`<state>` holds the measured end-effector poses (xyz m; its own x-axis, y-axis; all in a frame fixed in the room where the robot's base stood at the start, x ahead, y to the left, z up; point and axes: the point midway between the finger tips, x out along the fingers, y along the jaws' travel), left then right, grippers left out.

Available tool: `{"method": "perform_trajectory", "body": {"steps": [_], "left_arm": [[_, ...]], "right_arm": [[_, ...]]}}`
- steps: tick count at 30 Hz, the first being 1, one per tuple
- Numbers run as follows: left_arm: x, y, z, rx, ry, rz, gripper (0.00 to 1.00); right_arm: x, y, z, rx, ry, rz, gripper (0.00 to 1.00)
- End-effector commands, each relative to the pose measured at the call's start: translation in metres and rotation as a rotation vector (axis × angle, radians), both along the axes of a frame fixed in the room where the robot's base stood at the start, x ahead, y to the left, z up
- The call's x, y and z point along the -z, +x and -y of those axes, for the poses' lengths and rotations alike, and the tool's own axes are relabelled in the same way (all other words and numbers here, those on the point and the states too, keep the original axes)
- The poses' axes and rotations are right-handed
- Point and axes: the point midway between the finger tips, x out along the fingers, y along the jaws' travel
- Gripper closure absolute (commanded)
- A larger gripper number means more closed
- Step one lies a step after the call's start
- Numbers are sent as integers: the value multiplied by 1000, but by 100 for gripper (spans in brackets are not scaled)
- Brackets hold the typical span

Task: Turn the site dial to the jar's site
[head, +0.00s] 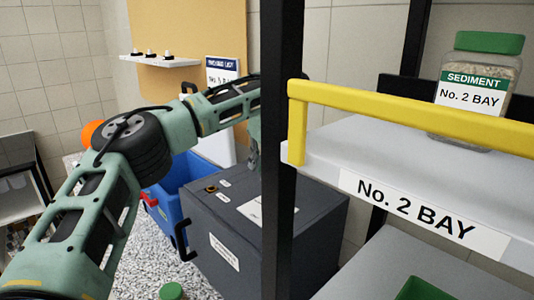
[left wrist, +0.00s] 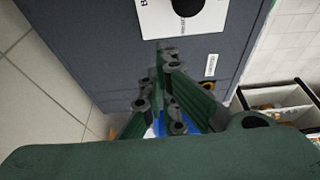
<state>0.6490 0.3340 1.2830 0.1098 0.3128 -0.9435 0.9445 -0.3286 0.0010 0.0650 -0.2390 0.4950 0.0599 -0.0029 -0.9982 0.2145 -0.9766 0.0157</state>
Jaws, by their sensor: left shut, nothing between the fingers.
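The sediment jar (head: 476,88), clear with a green lid and a label reading "No. 2 BAY", stands on a shelf marked "No. 2 BAY". A dark grey cabinet (head: 245,250) has a white plate (head: 262,211) on its top. In the left wrist view a black round dial (left wrist: 187,4) sits on the white plate (left wrist: 185,24), cut by the top edge. The dial's setting cannot be read. My left gripper (head: 254,163) is above the cabinet top, partly behind a black post. Its fingers (left wrist: 166,50) are shut and empty, apart from the dial in the picture. My right gripper is not in view.
The black post (head: 284,150) and yellow rail (head: 400,108) stand in the foreground. A blue bin (head: 178,185) is behind the cabinet. The cabinet top has an amber-ringed button (head: 211,188); a black handle (head: 183,240) is on its front. A wall shelf (head: 160,62) holds small items.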

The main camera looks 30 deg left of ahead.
Motion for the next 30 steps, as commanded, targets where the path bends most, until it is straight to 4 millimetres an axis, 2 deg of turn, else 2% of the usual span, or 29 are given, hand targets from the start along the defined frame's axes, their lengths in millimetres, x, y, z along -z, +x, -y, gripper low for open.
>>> {"method": "perform_trajectory", "body": {"steps": [1, 5, 10, 15, 23, 30], "left_arm": [[8, 0, -5, -1, 0, -5, 100], [33, 3, -13, -1, 0, -5, 100], [34, -4, 11, 5, -1, -1, 100], [37, -8, 23, 2, 0, -1, 100], [38, -9, 26, 0, -1, 0, 100], [38, -10, 26, 13, -1, 0, 100]], "right_arm": [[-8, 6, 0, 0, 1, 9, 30], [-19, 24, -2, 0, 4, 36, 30], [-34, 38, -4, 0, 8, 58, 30], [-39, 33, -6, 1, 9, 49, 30], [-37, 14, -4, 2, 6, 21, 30], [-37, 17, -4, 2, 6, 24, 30]]}}
